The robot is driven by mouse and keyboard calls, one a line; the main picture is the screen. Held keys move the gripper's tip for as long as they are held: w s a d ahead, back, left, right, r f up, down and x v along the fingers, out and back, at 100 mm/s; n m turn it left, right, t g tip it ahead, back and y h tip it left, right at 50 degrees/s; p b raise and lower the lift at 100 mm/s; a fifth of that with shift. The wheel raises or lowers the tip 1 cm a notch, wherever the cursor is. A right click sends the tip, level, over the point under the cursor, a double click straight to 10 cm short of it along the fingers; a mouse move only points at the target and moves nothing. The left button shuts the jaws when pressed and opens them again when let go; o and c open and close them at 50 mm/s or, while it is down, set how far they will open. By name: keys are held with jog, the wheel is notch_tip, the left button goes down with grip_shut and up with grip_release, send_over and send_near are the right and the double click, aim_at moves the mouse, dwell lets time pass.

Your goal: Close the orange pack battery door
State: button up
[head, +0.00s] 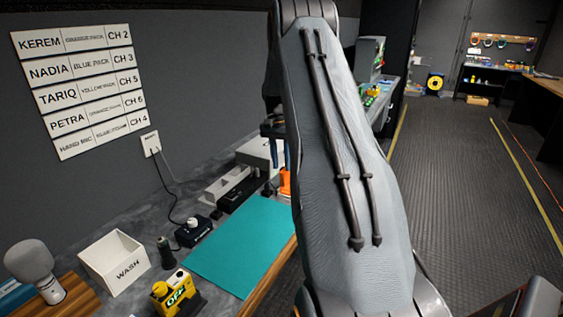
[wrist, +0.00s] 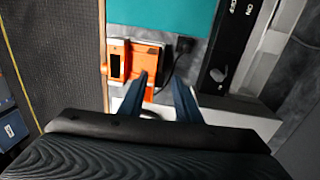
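The orange pack (wrist: 148,57) lies just beyond my fingers in the wrist view, beside the teal mat. An orange part with a dark rectangular area (wrist: 116,66) sits at its left side; I cannot tell whether this is the battery door or the opening. In the head view only a sliver of orange (head: 285,181) shows beside my arm, which hides the rest. My gripper (wrist: 159,78) has its two blue fingers apart with nothing visibly held between them. The left fingertip overlaps the pack in the picture; contact cannot be told.
The teal mat (head: 238,245) is bare. A white WASH bin (head: 115,262), a yellow pack (head: 178,297) and a black device (head: 194,231) stand left of it. A black unit marked ON/OFF (wrist: 228,50) is right of the orange pack. The floor aisle (head: 450,190) is open.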

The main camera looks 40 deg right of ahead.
grip_shut()
